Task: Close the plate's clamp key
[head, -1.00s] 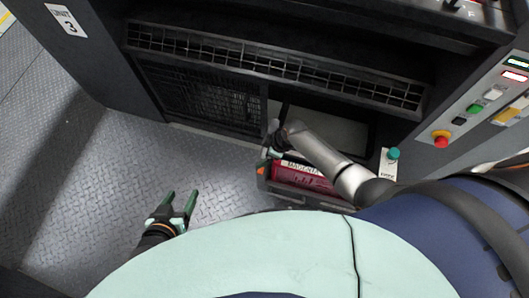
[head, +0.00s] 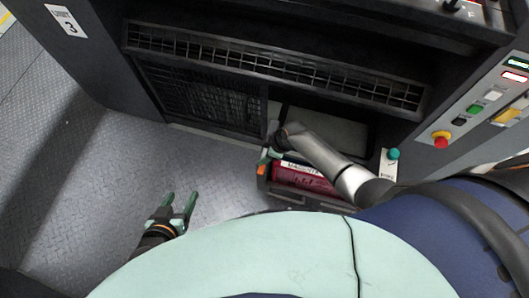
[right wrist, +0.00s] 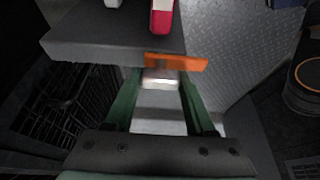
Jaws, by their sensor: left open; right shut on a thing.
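The orange clamp key (head: 261,169) is at the left end of the pulled-out unit with the magenta cartridge (head: 305,179). In the right wrist view the orange key (right wrist: 188,63) lies across my fingertips, beside the edge of a dark grey plate (right wrist: 110,38). My right gripper (head: 268,157) is shut on the key; its green fingers also show in the right wrist view (right wrist: 158,82), with a pale metal piece between them. The fingers hide part of the key. My left gripper (head: 180,203) is open and empty above the floor.
The black machine has a grille (head: 205,95) and a long slotted rail (head: 280,68). A panel with a red button (head: 441,140) and a teal knob (head: 393,154) stand at the right. The floor (head: 110,180) at left is clear.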

